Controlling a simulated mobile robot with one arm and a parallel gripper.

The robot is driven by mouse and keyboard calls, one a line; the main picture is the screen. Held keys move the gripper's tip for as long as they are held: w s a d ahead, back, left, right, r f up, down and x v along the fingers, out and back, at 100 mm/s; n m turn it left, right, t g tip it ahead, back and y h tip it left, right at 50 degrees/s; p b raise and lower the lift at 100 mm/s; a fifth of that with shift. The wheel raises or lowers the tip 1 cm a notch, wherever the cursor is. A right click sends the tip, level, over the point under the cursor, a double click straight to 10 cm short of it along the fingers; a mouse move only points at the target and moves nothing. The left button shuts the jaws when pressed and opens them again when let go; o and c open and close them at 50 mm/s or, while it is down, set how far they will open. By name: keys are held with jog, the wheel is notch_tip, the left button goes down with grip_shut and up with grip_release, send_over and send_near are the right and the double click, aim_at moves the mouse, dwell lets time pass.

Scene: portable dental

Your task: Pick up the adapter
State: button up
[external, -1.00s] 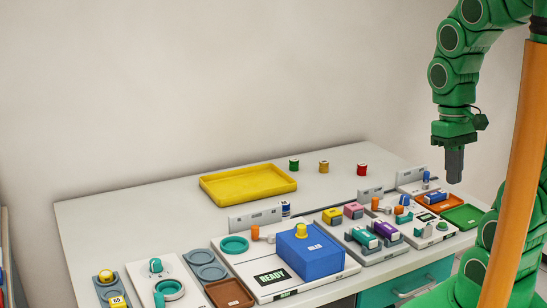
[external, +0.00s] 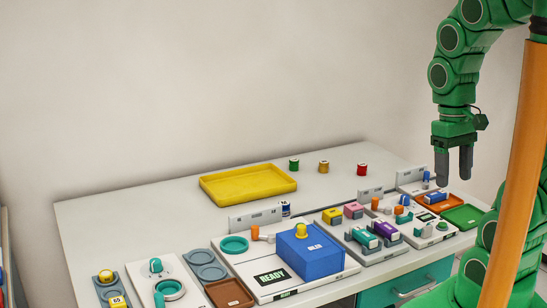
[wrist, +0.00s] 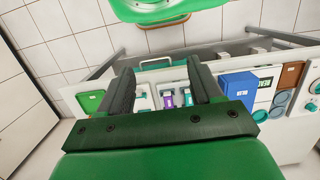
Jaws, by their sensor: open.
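My gripper (external: 453,165) hangs pointing down above the right end of the white table (external: 130,215), well clear of everything on it. Its two dark fingers are apart with nothing between them. The fingers also show in the wrist view (wrist: 163,85). I cannot tell for certain which piece is the adapter. The purple block shows between the fingers in the wrist view (wrist: 168,101).
A blue box (external: 310,255) stands at the table's front, beside a panel reading READY. A yellow tray (external: 248,186) and green, yellow and red spools lie behind. A green tray (external: 463,216) and an orange tray (external: 437,202) sit at the right. The table's back left is clear.

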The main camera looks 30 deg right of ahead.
jog(key=t, duration=0.2)
send_over(284, 202)
jog(key=s, duration=0.1)
jog(key=f, duration=1.7)
jog(key=shift+s+d+f, duration=0.1)
jog(key=shift+s+f, duration=0.1)
jog(key=shift+f, duration=0.05)
jog(key=shift+w+a+f, duration=0.25)
jog(key=shift+w+f, duration=0.1)
jog(key=shift+f, duration=0.15)
jog(key=shift+w+d+f, duration=0.1)
jog(key=shift+f, duration=1.85)
jog(key=shift+w+f, duration=0.1)
jog(key=shift+f, duration=1.85)
jog(key=c, duration=1.1)
